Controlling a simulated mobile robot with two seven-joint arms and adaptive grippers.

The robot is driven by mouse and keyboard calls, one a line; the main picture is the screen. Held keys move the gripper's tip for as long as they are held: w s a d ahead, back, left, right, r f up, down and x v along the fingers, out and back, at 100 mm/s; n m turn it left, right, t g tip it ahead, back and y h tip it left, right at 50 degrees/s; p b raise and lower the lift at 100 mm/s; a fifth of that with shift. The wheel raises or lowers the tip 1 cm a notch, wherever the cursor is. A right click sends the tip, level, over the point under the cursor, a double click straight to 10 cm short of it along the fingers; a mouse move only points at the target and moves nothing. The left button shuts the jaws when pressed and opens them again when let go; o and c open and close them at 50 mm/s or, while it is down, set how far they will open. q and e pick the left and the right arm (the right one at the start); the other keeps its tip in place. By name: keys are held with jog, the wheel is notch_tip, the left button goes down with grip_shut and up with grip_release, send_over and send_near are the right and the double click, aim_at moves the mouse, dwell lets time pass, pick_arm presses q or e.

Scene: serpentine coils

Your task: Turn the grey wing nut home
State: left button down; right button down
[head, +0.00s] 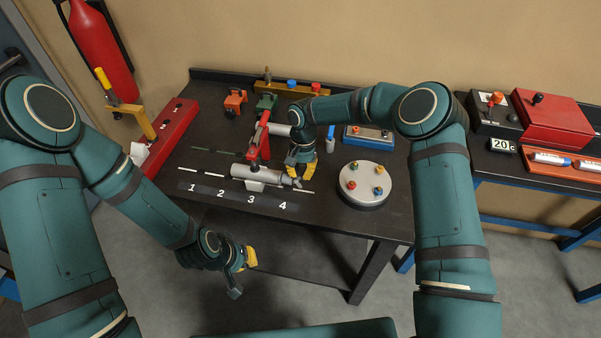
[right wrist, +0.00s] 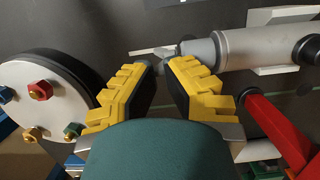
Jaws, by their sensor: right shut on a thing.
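A light grey cylinder (head: 262,174) lies on the dark table with its tapered end to the right. It also shows in the right wrist view (right wrist: 255,48), with the taper pointing at my fingertips. A small grey winged piece (right wrist: 150,51), which looks like the wing nut, sits just off that tapered end. My right gripper (head: 298,178) is at this end. In the right wrist view its two yellow-backed fingers (right wrist: 163,68) close around the small end part, and the tips partly hide the contact. My left gripper (head: 240,268) hangs in front of the table, away from the cylinder; its jaw opening is unclear.
A red-handled clamp (head: 260,140) stands just behind the cylinder. A round white plate with coloured nuts (head: 352,190) is close on the right. A blue box (head: 368,136) lies behind it. Numbers 1 to 4 mark the table front, which is clear.

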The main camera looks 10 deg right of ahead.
jog(key=shift+w+f+g+y+b, duration=0.15)
jog(key=shift+f+g+b, duration=0.15)
jog(key=shift+g, duration=0.3)
jog(key=shift+w+f+g+y+b, duration=0.15)
jog(key=shift+g+b, duration=0.25)
jog(key=shift+g, duration=0.2)
jog(key=shift+w+d+f+g+y+b, duration=0.15)
jog(key=shift+g+y+b, duration=0.25)
jog(key=shift+g+b, duration=0.85)
jog(key=c, duration=0.9)
grip_release()
jog(key=shift+r, duration=0.2)
jog(key=shift+w, duration=0.1)
